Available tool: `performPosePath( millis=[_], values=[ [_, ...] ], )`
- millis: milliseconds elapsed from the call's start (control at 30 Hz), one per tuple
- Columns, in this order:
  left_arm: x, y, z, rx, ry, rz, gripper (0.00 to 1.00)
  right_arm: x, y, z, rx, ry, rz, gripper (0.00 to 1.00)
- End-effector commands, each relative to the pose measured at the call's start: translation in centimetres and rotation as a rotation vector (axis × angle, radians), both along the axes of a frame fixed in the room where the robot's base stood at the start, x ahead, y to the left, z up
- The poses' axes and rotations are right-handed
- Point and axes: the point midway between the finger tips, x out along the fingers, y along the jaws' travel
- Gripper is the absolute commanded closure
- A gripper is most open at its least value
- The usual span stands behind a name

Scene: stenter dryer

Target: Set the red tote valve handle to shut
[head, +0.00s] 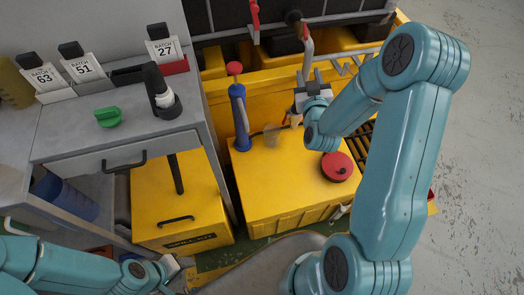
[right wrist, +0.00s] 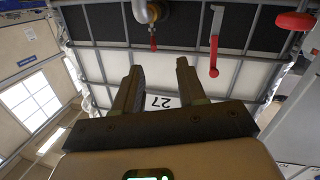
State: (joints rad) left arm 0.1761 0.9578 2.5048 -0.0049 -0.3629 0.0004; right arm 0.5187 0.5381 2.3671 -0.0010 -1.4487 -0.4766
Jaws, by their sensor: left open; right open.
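Two red handles stand at the top of the head view in front of a dark panel: a long red lever (head: 253,18) and a smaller red piece (head: 305,32) by a curved pipe (head: 308,52). I cannot tell which is the tote valve handle. The right wrist view shows the long red lever (right wrist: 214,48) and a small red piece (right wrist: 153,40) under a brass-coloured fitting (right wrist: 151,12). My right gripper (head: 304,82) is open and empty, below the pipe; its fingers (right wrist: 158,85) touch nothing visible. My left gripper (head: 178,268) is open at the lower left, far from the handles.
A grey bench (head: 60,135) with batch cards, a green piece (head: 108,117) and a black-and-white device stands at left. A yellow box (head: 285,195) carries a blue post (head: 240,115) and a red disc (head: 337,166). Grey floor (head: 470,200) is clear at right.

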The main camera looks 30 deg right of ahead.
Motion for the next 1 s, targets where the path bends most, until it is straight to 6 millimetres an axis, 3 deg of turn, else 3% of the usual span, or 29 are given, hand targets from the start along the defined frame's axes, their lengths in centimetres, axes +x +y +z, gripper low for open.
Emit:
performPosePath(
  millis=[467, 1000],
  values=[
    [0.0, 0.0, 0.1, 0.000, 0.000, 0.000, 0.56, 0.4, 7.0, -7.9, 0.251, 0.223, 0.154, 0.59],
    [0.0, 0.0, 0.1, 0.000, 0.000, 0.000, 0.56, -2.4, 15.4, -15.5, 0.502, 0.505, 0.285, 0.59]
  ],
)
